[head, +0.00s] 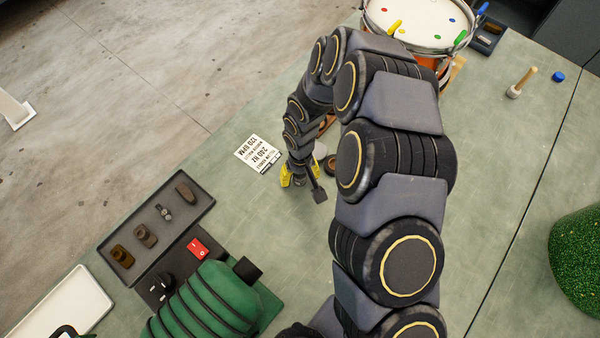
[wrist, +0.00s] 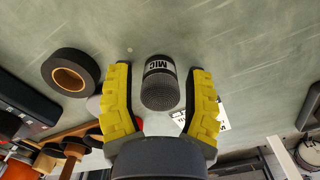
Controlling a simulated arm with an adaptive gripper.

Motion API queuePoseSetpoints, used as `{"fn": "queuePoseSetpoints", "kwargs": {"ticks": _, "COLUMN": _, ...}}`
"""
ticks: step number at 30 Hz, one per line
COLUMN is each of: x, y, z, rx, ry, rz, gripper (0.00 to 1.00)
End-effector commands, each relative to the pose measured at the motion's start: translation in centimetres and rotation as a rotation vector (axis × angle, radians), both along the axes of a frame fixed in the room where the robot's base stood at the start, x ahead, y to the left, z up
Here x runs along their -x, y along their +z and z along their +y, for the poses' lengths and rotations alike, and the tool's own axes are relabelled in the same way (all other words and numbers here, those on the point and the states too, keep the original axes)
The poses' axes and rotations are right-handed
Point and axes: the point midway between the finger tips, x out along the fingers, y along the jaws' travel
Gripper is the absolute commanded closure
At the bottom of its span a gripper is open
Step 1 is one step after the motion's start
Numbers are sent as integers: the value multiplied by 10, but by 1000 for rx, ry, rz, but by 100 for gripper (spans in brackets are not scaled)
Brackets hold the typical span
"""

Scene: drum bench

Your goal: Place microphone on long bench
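My gripper is open. In the head view my gripper (head: 293,177) is low over the grey-green bench top (head: 490,150), beside a white printed card. The microphone cannot be made out there. Whether it touches the bench is not clear.
The printed card (head: 258,153) is left of my gripper. A black tape roll (wrist: 70,73) lies nearby. A dark tray (head: 160,225) of small parts and a green ribbed machine (head: 205,305) stand lower left. A drum (head: 420,25) stands at the back. The bench right of my arm is mostly clear.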

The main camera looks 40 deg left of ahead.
Motion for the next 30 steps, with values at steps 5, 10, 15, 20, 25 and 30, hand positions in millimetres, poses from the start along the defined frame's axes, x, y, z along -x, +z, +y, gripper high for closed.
{"fn": "queuePoseSetpoints", "kwargs": {"ticks": 5, "x": 0, "y": 0, "z": 0, "rx": 0, "ry": 0, "rz": 0, "gripper": 46}}
{"fn": "queuePoseSetpoints", "kwargs": {"ticks": 10, "x": 0, "y": 1, "z": 0, "rx": 0, "ry": 0, "rz": 0, "gripper": 46}}
{"fn": "queuePoseSetpoints", "kwargs": {"ticks": 15, "x": 0, "y": 18, "z": 1, "rx": -4, "ry": 1, "rz": -1, "gripper": 46}}
{"fn": "queuePoseSetpoints", "kwargs": {"ticks": 20, "x": -1, "y": 49, "z": 1, "rx": -3, "ry": 2, "rz": -2, "gripper": 46}}
{"fn": "queuePoseSetpoints", "kwargs": {"ticks": 25, "x": -1, "y": 84, "z": 1, "rx": -3, "ry": 1, "rz": -2, "gripper": 46}}
{"fn": "queuePoseSetpoints", "kwargs": {"ticks": 30, "x": -1, "y": 110, "z": 1, "rx": -2, "ry": 1, "rz": -2, "gripper": 46}}
